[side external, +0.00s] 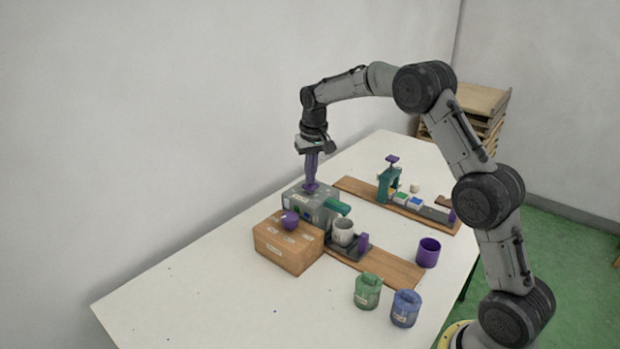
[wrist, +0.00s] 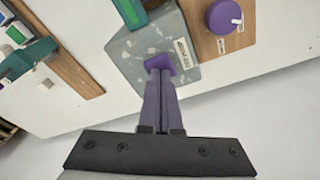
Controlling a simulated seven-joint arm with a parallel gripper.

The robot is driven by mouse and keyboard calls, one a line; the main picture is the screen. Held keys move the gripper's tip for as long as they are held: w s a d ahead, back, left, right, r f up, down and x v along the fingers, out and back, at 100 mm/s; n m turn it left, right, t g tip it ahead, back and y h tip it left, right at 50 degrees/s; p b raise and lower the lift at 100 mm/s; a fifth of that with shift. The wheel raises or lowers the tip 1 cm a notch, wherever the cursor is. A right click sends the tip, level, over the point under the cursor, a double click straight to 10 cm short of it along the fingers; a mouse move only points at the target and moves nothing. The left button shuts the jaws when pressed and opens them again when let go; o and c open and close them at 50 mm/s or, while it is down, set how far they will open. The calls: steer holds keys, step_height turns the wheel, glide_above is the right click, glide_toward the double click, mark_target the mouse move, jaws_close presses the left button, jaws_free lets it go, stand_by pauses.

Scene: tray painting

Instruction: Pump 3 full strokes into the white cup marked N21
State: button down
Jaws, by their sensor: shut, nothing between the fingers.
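A whitish cup (side external: 343,231) stands on a dark sliding tray (side external: 352,250), by the end of a teal spout (side external: 337,207); its marking is too small to read. The spout comes out of a grey speckled pump box (side external: 305,204), also in the wrist view (wrist: 150,45). A purple pump head (side external: 311,188) sits on top of the box. My gripper (side external: 311,181) is shut and empty, pointing down with its purple fingertips right over the pump head. In the wrist view the fingertips (wrist: 160,72) meet or nearly meet the head; I cannot tell if they touch.
A wooden box (side external: 287,250) with a purple knob (side external: 290,219) stands beside the pump. A purple cup (side external: 428,252), a green jar (side external: 367,291) and a blue jar (side external: 405,308) stand towards the front. A teal stand (side external: 389,183) is on the far board. The left table area is clear.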

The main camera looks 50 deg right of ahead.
steer(key=shift+r, duration=1.6)
steer(key=shift+f, duration=0.25)
steer(key=shift+f, duration=2.1)
steer(key=shift+r, duration=2.35)
steer(key=shift+f, duration=0.45)
